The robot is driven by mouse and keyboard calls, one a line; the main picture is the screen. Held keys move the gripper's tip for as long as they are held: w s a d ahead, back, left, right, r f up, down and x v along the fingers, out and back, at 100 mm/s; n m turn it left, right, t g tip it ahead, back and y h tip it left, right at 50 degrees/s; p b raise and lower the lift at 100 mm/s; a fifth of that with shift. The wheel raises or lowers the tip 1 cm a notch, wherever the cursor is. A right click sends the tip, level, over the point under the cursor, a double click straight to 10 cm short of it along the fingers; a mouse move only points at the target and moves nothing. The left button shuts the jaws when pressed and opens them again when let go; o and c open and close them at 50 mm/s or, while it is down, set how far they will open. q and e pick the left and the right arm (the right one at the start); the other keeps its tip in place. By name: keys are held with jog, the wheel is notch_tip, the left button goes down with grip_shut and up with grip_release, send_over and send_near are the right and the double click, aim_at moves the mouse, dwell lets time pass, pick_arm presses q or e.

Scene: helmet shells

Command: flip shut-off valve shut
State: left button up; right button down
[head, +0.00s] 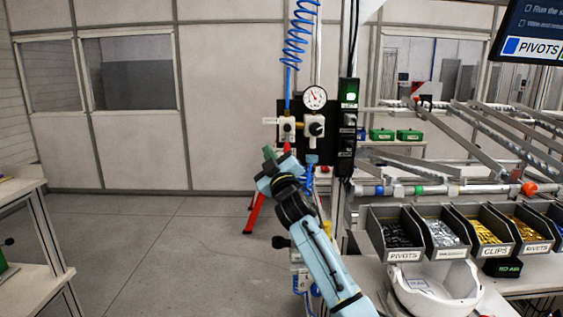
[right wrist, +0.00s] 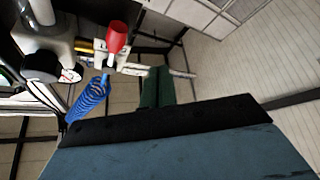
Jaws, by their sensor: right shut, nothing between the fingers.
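The shut-off valve (head: 287,129) is a small white block at the left of a dark panel, below the blue coiled hose. Its red handle (head: 287,148) hangs below the block, just above my right gripper. In the right wrist view the red handle (right wrist: 117,37) stands clear of the fingers and points away from the hose side of the white valve body (right wrist: 110,60). My right gripper (head: 268,160) is shut and empty, below and left of the valve. Its greenish fingers (right wrist: 157,88) show together in the wrist view, with a visible gap to the handle. My left gripper is out of view.
A pressure gauge (head: 315,97) and a regulator with a black knob (head: 316,129) sit right of the valve. The blue coiled hose (head: 297,40) rises above it. Part bins (head: 405,255) and a white helmet shell (head: 435,290) stand at lower right. Floor at left is clear.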

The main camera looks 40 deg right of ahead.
jog(key=s+a, duration=0.1)
jog(key=s, duration=0.7)
jog(key=shift+s+r+b, duration=0.15)
jog(key=shift+s+b, duration=0.15)
jog(key=shift+b, duration=0.15)
